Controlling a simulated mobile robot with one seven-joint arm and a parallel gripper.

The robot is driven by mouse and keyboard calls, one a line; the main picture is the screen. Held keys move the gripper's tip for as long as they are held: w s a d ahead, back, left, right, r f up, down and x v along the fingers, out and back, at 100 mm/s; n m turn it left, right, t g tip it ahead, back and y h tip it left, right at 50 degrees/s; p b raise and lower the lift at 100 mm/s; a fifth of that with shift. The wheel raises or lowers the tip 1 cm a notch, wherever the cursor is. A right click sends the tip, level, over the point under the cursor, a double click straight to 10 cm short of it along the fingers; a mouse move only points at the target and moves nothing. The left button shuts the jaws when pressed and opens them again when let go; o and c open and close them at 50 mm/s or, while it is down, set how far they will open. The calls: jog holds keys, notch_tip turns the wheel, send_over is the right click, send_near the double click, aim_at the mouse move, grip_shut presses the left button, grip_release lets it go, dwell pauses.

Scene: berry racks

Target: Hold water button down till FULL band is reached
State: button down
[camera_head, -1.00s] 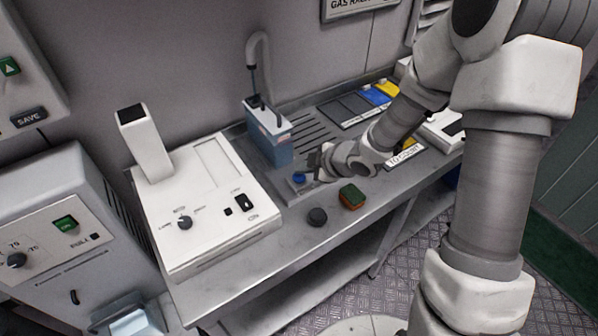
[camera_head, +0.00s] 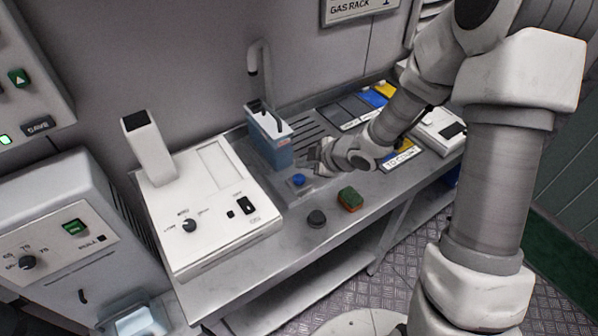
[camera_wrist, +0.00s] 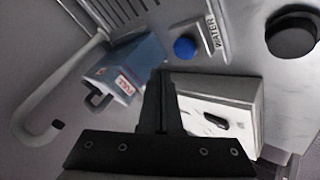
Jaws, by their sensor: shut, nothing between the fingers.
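The blue water button (camera_head: 299,180) sits on a small plate on the bench. It shows in the wrist view (camera_wrist: 184,48) beside a WATER label. A blue container (camera_head: 270,146) with a dark handle stands behind it under a curved spout (camera_head: 256,62). In the wrist view the container (camera_wrist: 133,66) bears a red label that looks like FULL; its water level cannot be made out. My gripper (camera_head: 318,158) is shut and empty, just behind and to the right of the button. Its fingertips (camera_wrist: 160,74) appear apart from the button.
A white instrument (camera_head: 215,205) with a knob stands left of the button. A black round knob (camera_head: 316,218) and a green-and-orange sponge (camera_head: 350,199) lie near the front edge. Coloured panels (camera_head: 372,99) and another white device (camera_head: 437,130) are at the right. A slotted drain lies behind.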

aim_at(303, 179)
notch_tip(303, 179, up, 4)
jog(key=p, duration=0.2)
jog(key=shift+f+p, duration=0.2)
jog(key=shift+p, duration=0.1)
jog(key=shift+f, duration=0.1)
jog(key=s+d+r+m+t+h, duration=0.2)
jog(key=s+d+r+m+h, duration=0.2)
jog(key=d+r+m+h, duration=0.7)
jog(key=s+d+r+m+g+y, duration=0.1)
jog(key=s+r+m+y, duration=0.1)
jog(key=s+r, duration=0.4)
jog(key=s+d+r+m+g+y, duration=0.1)
jog(key=s+r+m, duration=0.4)
jog(key=s, duration=0.9)
jog(key=shift+s+r+g+y, duration=0.2)
jog(key=shift+r+g+y, duration=0.2)
jog(key=shift+r+y, duration=0.25)
